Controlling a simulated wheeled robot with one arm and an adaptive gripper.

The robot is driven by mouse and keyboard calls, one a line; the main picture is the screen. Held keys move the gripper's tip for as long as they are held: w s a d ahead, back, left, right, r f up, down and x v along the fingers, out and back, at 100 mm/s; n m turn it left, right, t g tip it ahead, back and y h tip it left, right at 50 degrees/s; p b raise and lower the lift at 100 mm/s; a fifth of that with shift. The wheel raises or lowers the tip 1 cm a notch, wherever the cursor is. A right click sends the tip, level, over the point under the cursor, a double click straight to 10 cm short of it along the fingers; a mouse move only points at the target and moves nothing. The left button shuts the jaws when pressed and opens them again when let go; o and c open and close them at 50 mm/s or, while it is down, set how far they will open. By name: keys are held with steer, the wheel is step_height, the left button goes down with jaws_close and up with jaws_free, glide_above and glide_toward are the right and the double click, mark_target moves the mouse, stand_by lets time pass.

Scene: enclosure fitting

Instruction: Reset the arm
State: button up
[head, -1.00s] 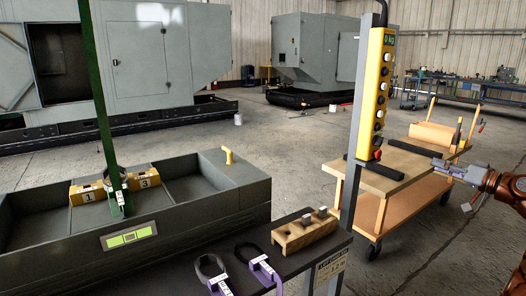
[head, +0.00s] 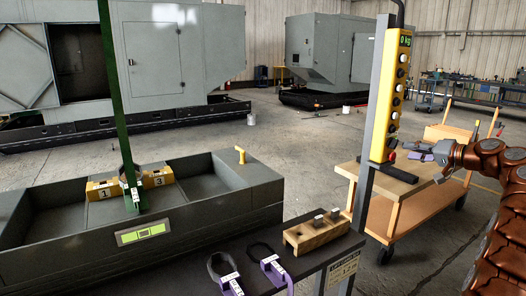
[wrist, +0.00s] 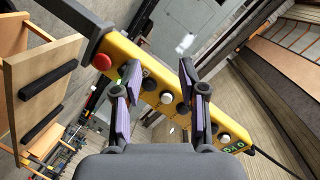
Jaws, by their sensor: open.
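My gripper (head: 420,151) is at the right in the head view, on my brown arm, with nothing between its fingers. In the wrist view my gripper (wrist: 160,95) shows two separated fingers with purple pads. The yellow control pendant (head: 391,95) on its dark post stands left of my gripper. In the wrist view the pendant (wrist: 178,98) lies behind the fingers, with a red button and several white and dark buttons. I cannot tell how far the fingers are from it.
A wooden cart (head: 400,215) stands below my gripper. A grey bin (head: 210,190) with yellow numbered blocks is at the left. Open floor lies behind.

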steer(key=s+a+f+g, duration=0.2)
steer(key=s+a+g, duration=0.1)
steer(key=a, duration=0.7)
steer(key=s+a+f+g, duration=0.2)
steer(key=s+a, duration=0.1)
steer(key=a, duration=0.6)
steer(key=s+a+f+g+h, duration=0.1)
steer(key=s+a+f+g, duration=0.2)
steer(key=s+a, duration=0.4)
steer(key=s+a+f+g+h, duration=0.1)
steer(key=s+a+f+g, duration=0.15)
steer(key=s+a, duration=0.55)
steer(key=s+d+f+n+g+h, duration=0.15)
steer(key=s+f, duration=0.25)
steer(key=s, duration=0.9)
steer(key=s+d+f+n+g+h, duration=0.1)
steer(key=s+f+g+h, duration=0.3)
steer(key=s, duration=0.9)
steer(key=s+d+f+n+h, duration=0.1)
steer(key=s+f, duration=0.4)
steer(key=s, duration=0.8)
step_height(320, 180, up, 15)
steer(key=t+p, duration=0.1)
steer(key=p, duration=1.3)
steer(key=shift+w+d+r+p, duration=0.2)
steer(key=shift+w+d+p, duration=0.15)
steer(key=shift+w, duration=0.1)
